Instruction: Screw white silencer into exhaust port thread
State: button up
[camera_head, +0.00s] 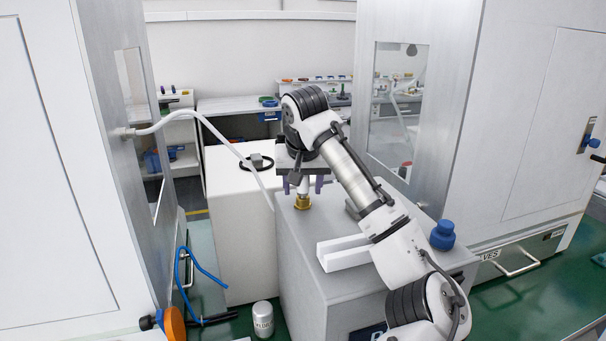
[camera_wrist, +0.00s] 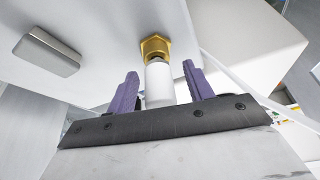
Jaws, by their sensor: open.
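The white silencer (camera_wrist: 159,86) is a small white cylinder. In the wrist view its end meets the brass hex fitting of the exhaust port (camera_wrist: 154,46), in line with it; how far the thread is engaged is hidden. My gripper (camera_wrist: 160,70) is open, with one purple finger on each side of the silencer and a visible gap at both sides. In the head view my gripper (camera_head: 304,187) points down over the brass port (camera_head: 303,202) on top of the grey cabinet (camera_head: 325,291), and the silencer (camera_head: 303,187) shows upright between the fingers.
A white channel-shaped block (camera_head: 343,254) and a blue knob (camera_head: 443,235) sit on the cabinet top. A grey block (camera_wrist: 47,52) lies left of the port in the wrist view. A white hose (camera_head: 205,122) runs down close to the port. Tall panels flank both sides.

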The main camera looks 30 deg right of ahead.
jog(key=c, duration=1.1)
jog(key=shift+o, duration=0.2)
jog(key=shift+m+h, duration=0.3)
jog(key=shift+m, duration=0.5)
jog(key=shift+g, duration=0.3)
jog(key=shift+r+m+p, duration=0.2)
jog(key=shift+m+p, duration=0.35)
jog(key=shift+m, duration=0.05)
jog(key=shift+f+m, duration=0.25)
jog(key=shift+m, duration=0.05)
jog(key=shift+r+p, duration=0.1)
jog(key=shift+p, duration=0.25)
